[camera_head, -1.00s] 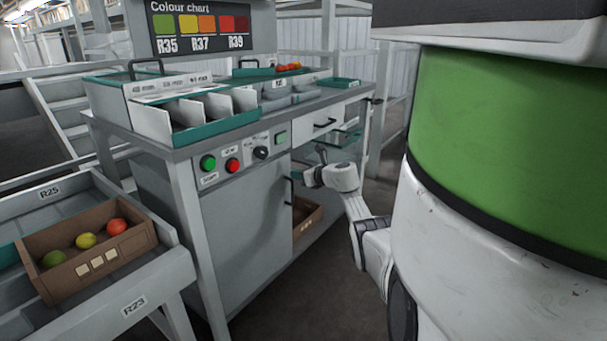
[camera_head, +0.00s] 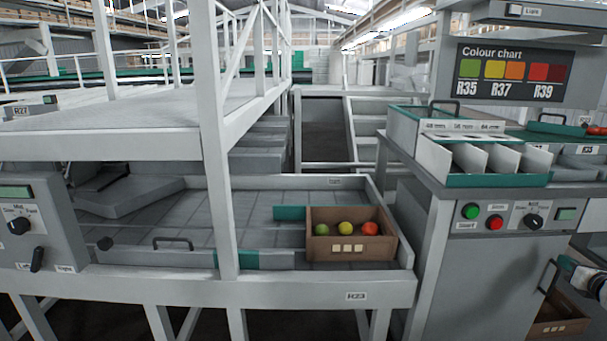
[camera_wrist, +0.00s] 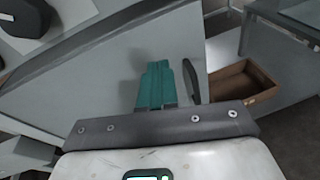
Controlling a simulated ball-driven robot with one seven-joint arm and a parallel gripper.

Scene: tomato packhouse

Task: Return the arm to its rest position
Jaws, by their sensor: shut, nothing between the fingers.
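My gripper (camera_wrist: 157,68) shows in the wrist view with its teal fingers together and nothing between them. It points toward the grey cabinet front (camera_wrist: 120,75). A dark curved handle (camera_wrist: 191,80) is just right of the fingers; I cannot tell whether they touch. In the head view, my gripper (camera_head: 566,265) is at the right edge, close to the cabinet door's black handle (camera_head: 547,277). Most of my arm is outside that view.
An open cardboard box (camera_head: 560,328) sits low beside the cabinet, also in the wrist view (camera_wrist: 262,78). The sorting bench (camera_head: 390,158) stands at the right. A brown crate (camera_head: 318,247) with green, yellow and red tomatoes stands on the grey tray table (camera_head: 150,283).

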